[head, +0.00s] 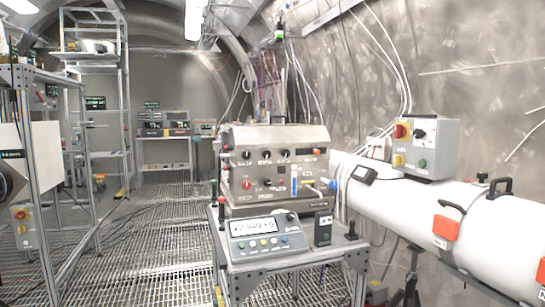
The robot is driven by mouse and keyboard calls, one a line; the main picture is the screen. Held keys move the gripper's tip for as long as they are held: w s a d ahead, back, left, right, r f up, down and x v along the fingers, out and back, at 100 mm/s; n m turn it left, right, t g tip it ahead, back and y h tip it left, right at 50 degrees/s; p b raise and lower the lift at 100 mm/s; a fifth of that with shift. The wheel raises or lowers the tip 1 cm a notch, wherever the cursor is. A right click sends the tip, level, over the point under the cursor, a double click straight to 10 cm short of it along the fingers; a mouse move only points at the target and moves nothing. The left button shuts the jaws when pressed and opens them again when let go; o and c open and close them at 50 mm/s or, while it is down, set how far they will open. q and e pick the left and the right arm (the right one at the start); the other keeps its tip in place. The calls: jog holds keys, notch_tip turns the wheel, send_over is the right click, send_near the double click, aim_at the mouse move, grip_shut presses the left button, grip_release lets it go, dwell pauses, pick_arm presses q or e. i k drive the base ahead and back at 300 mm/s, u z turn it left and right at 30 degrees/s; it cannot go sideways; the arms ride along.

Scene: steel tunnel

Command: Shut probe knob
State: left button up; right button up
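I cannot tell which knob is the probe knob. A steel instrument box (276,165) stands on a wheeled metal cart in the middle. Its front carries several small black and red knobs, a blue upright element and a yellow piece at the right. A grey control box (427,147) sits on the white pipe at the right, with a red knob (400,131), a black knob (420,133) and yellow and green buttons. The labels are too small to read. Neither of my grippers shows in the head view.
The cart (290,262) also bears a grey meter (266,237) with a lit display and a small black device (323,229). The white pipe (380,195) runs along the right wall. Metal racks (60,180) stand at the left. The grated floor (150,240) between them is mostly clear.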

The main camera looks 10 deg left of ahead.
aim_at(285, 152)
jog(key=u, duration=0.7)
jog(key=i, duration=0.7)
jog(key=u, duration=0.55)
jog(key=i, duration=0.8)
jog(key=z, duration=0.45)
